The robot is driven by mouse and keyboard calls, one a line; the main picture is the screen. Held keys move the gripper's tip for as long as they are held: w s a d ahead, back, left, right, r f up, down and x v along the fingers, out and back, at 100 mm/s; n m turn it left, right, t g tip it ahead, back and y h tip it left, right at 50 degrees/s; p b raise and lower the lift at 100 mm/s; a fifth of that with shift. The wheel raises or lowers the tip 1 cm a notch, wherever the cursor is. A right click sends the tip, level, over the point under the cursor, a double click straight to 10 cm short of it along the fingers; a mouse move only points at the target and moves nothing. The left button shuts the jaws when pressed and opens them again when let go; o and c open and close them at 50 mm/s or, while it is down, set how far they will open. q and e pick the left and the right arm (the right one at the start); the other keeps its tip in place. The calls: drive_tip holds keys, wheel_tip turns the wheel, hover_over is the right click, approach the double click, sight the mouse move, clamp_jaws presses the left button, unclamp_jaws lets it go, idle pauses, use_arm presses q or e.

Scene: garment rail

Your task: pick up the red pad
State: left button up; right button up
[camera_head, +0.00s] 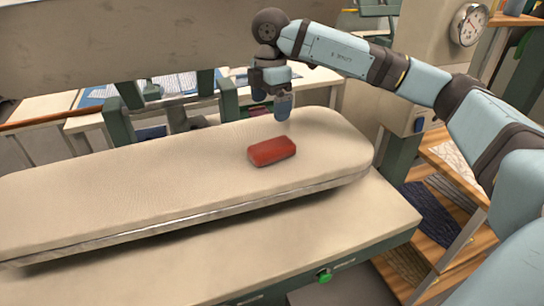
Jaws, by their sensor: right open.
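The red pad (272,151) is a small block lying on the right part of the padded beige board (130,175). My right arm reaches in from the right, and my right gripper (271,105) hangs pointing down above and behind the pad. Its fingers are apart with nothing between them, and it does not touch the pad. The pad is in full view. My left gripper is not in view.
The board stands on a beige table (350,218) with a green button (324,275) on its front edge. A wide beige panel (120,40) spans the upper left. Wooden shelves with folded cloth (428,215) stand at the right. The board around the pad is clear.

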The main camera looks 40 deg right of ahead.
sight(272, 144)
drive_tip(key=f, duration=1.3)
drive_tip(key=shift+d+f+b, duration=0.3)
drive_tip(key=c, duration=1)
drive_tip(key=shift+r, duration=0.1)
drive_tip(key=shift+c, duration=0.2)
